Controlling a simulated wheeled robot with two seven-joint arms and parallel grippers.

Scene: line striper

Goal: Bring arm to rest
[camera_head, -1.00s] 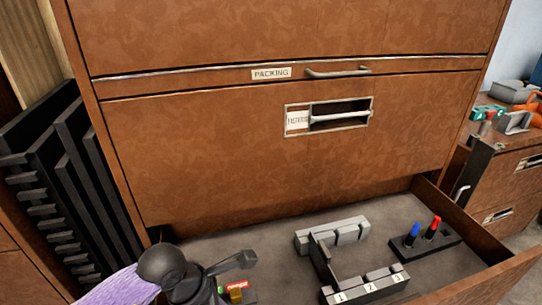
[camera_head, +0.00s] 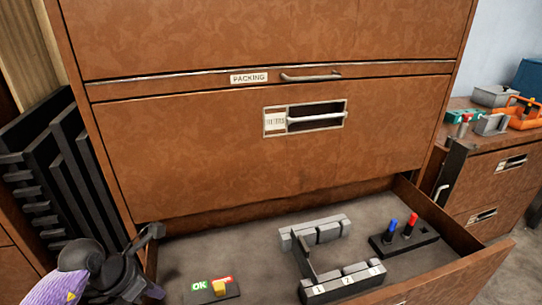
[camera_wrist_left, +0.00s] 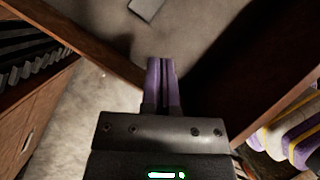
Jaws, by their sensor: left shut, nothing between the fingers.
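My left arm (camera_head: 82,258) shows at the lower left in the head view, at the left front corner of the open drawer. My right gripper is in neither view.
The open drawer (camera_head: 270,262) holds a grey block fixture (camera_head: 345,282) numbered 1 to 3, a black holder (camera_head: 404,246) with blue and red pegs, and an OK panel (camera_head: 202,298) with a yellow piece. Black slotted racks (camera_head: 62,165) stand left; another cabinet (camera_head: 500,175) stands right.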

